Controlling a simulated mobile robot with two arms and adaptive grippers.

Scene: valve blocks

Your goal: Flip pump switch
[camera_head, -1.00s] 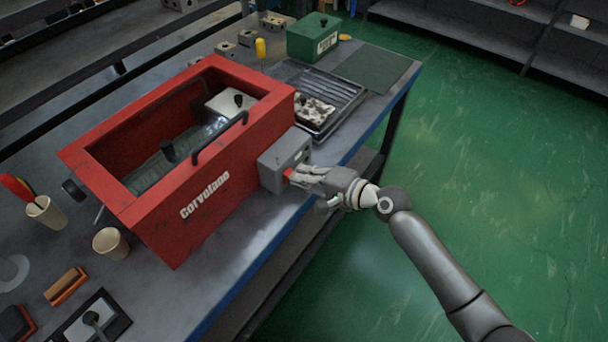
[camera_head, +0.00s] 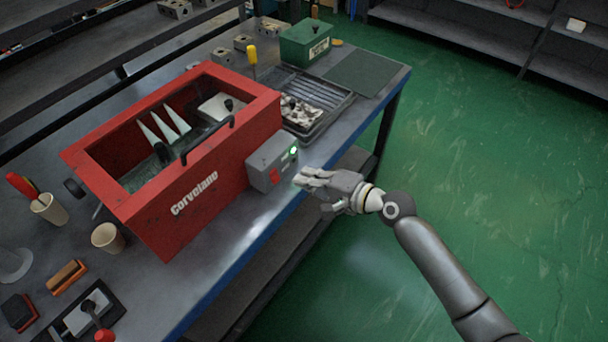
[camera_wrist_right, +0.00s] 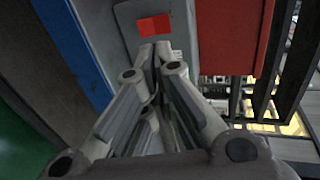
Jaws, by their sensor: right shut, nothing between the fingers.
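The grey pump switch box (camera_head: 262,158) is fixed to the near right end of the red Corvelano tank (camera_head: 196,200). A green light (camera_head: 293,151) glows on the box, and a red switch (camera_head: 275,176) shows on its face. My right gripper (camera_head: 298,181) is shut and empty, just in front of the box with a small gap to it. In the right wrist view its closed fingertips (camera_wrist_right: 155,48) point at the red switch (camera_wrist_right: 155,25) on the grey box. White water jets (camera_head: 164,125) stand inside the tank. My left gripper is not in view.
A tray with dirty parts (camera_head: 335,121) and a green box (camera_head: 306,42) lie beyond the switch box. The workbench's blue front edge (camera_head: 225,282) runs below my right arm.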

